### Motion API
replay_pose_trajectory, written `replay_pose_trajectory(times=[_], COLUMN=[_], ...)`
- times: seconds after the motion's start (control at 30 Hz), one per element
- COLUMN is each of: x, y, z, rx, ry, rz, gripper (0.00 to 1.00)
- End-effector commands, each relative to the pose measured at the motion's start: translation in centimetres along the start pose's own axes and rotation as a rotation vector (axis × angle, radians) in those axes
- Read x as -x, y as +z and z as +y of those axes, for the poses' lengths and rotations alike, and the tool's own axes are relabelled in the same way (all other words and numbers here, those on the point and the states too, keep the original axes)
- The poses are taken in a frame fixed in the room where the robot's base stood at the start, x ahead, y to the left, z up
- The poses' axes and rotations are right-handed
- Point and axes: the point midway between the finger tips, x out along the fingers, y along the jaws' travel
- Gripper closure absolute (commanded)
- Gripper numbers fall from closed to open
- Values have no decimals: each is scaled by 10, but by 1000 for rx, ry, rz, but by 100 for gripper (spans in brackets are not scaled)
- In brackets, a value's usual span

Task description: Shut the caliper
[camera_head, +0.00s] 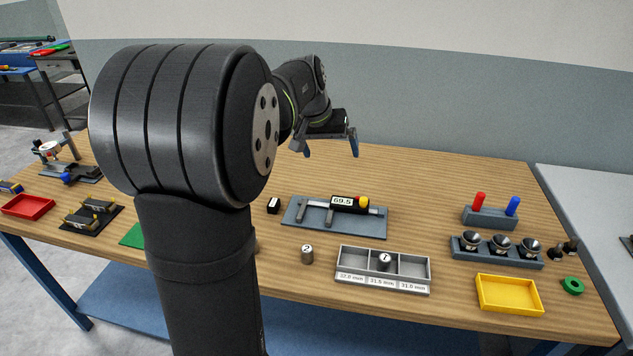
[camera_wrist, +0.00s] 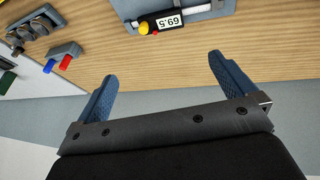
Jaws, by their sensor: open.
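The caliper (camera_head: 345,203) lies on a blue-grey board (camera_head: 300,224) in the middle of the table. Its display reads 69.5, and a gap shows between its two jaws. A yellow knob and a red knob sit on its slider. In the wrist view the caliper (camera_wrist: 185,14) is at the top edge, partly cut off, with the display upside down. My gripper (camera_head: 331,147) is open and empty, above the table behind the caliper. Its two blue fingers (camera_wrist: 163,68) are spread in the wrist view, apart from the caliper.
A grey three-part tray (camera_head: 426,281) holds a cylinder marked 1; a cylinder marked 2 (camera_head: 307,254) stands left of it. A small black block (camera_head: 273,206) is beside the board. A yellow tray (camera_head: 509,309) and a rack with red and blue pegs (camera_head: 490,218) are right.

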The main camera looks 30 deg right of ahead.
Motion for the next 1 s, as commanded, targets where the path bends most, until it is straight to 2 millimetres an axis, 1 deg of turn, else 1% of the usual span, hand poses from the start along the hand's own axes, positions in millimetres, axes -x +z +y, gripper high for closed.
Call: replay_pose_trajectory(times=[0.23,0.27,0.3,0.37,0.5,0.6,0.67,0.77,0.87,1.0], x=[2,1,1,1,1,-2,-8,-26,-49,-76], y=[0,0,0,0,0,2,6,18,34,52], z=[0,0,0,0,0,0,0,2,5,7], rx=[0,0,0,0,0,20,68,232,489,909], ry=[0,0,0,0,0,11,36,120,241,413], rz=[0,0,0,0,0,-4,-13,-42,-91,-175], gripper=[0,4,12,24,51,68,68,68,68,68])
